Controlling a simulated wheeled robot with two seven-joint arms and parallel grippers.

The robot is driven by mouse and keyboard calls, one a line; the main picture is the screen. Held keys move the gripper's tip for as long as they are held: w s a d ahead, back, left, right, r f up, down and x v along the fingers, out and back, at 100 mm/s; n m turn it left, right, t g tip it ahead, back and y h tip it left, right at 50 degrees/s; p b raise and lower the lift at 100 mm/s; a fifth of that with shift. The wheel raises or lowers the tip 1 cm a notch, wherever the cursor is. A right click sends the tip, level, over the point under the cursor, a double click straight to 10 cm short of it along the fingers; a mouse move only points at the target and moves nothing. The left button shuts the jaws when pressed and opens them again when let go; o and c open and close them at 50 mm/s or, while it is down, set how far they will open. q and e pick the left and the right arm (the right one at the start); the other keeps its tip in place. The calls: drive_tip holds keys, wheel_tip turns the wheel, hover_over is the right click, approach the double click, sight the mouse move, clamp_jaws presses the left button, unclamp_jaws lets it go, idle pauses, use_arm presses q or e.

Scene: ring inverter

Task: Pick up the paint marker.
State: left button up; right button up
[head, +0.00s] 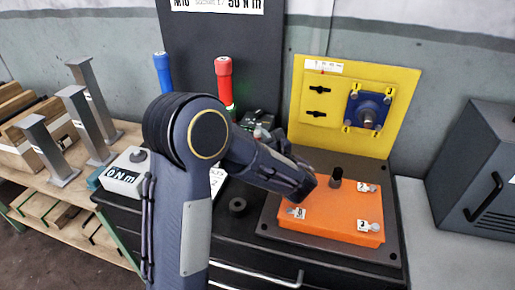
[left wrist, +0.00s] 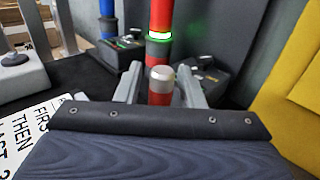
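The paint marker (left wrist: 160,88) appears as a short red upright cylinder with a pale silver cap in the left wrist view. My left gripper (left wrist: 159,72) is open, with one grey finger on each side of the marker. Narrow gaps seem to show between the fingers and the marker, so I cannot see a grip. The marker's lower part is hidden behind the dark gripper body. In the head view my left forearm covers most of this spot, and only a small pale and red top (head: 258,131) shows above it. My right gripper is not in view.
A red-handled tool (head: 224,82) with a green-lit ring and a blue-handled one (head: 162,72) stand behind. An orange block (head: 335,222) lies right of my arm, before a yellow panel (head: 338,130). A grey cabinet (head: 480,170) stands far right. A white box (head: 122,178) is left.

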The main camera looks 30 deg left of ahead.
use_arm(q)
drive_tip(key=c, duration=0.6)
